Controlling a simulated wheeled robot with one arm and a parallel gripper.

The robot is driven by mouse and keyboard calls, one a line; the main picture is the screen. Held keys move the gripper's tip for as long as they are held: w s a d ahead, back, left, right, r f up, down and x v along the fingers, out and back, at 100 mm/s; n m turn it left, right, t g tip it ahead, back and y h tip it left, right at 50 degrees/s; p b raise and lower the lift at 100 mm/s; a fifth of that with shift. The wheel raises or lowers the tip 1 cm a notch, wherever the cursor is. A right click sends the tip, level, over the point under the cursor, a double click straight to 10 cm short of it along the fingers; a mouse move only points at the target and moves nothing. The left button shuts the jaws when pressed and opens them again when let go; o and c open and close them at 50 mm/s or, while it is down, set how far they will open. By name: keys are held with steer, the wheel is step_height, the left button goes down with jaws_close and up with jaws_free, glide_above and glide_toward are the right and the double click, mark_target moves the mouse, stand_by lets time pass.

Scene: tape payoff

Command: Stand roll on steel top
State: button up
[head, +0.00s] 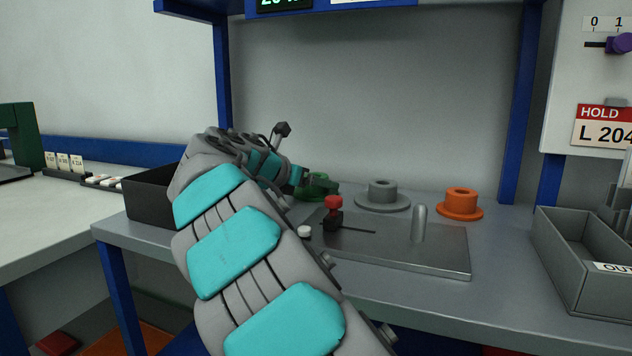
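Three flanged rolls are at the back of the grey bench top (490,300): a green roll (326,187), a grey roll (382,197) and an orange roll (460,204). The grey and orange rolls lie flat on their flanges, hubs up. My gripper (305,180) is at the green roll and partly covers it. I cannot tell whether its fingers are open or closed on the roll, or whether the roll touches the bench. A steel plate (440,260) with an upright peg (419,224) lies in front of the rolls.
A red-knobbed black part (333,212) stands on the plate's left side. A black bin (150,198) is at the left, partly behind my arm. A grey tray (570,262) stands at the right. Blue posts (522,105) frame the bench. Bare bench top lies in front of the plate.

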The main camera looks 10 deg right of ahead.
steer(key=shift+o, duration=1.1)
steer(key=v, duration=1.2)
steer(key=shift+r, duration=0.2)
